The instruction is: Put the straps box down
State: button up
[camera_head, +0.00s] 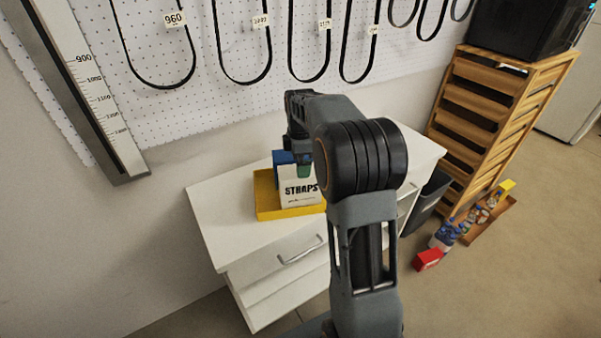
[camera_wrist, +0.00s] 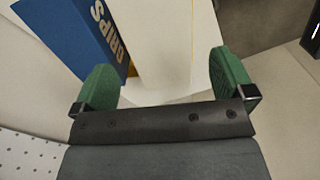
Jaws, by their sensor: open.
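The straps box (camera_head: 299,192), white with dark STRAPS lettering, stands upright in a yellow tray (camera_head: 265,207) on a white cabinet. In the wrist view a pale face, which looks like the straps box (camera_wrist: 165,45), lies just beyond and between my green fingers. My gripper (camera_head: 304,168) is at the top of the box; my arm hides part of it in the head view. In the wrist view my gripper (camera_wrist: 166,85) is open, its fingers spread wide. Whether a finger touches the box cannot be told.
A blue box (camera_wrist: 75,40) with GRIPS lettering stands close beside the straps box. The cabinet top (camera_head: 222,222) is bare to the left. Belts hang on the pegboard (camera_head: 205,50) behind. A wooden slatted rack (camera_head: 490,110), a dark bin (camera_head: 427,200) and a red box (camera_head: 428,260) are at right.

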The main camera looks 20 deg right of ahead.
notch_tip(320, 180, up, 4)
jog(key=shift+f, duration=0.2)
jog(key=shift+s+a+r, duration=0.1)
jog(key=shift+r, duration=0.25)
jog(key=s+a+m+t, duration=0.1)
jog(key=s+a+m, duration=0.2)
jog(key=s+m, duration=0.2)
jog(key=s+a+f+m+t, duration=0.1)
jog(key=s+a+m, duration=0.3)
jog(key=s, duration=0.5)
jog(key=s+a+f+m+t, duration=0.1)
jog(key=s+a+m+t, duration=0.1)
jog(key=s+m, duration=0.4)
jog(key=shift+s+a+f, duration=0.15)
jog(key=shift+s+a, duration=0.6)
jog(key=shift+s, duration=0.15)
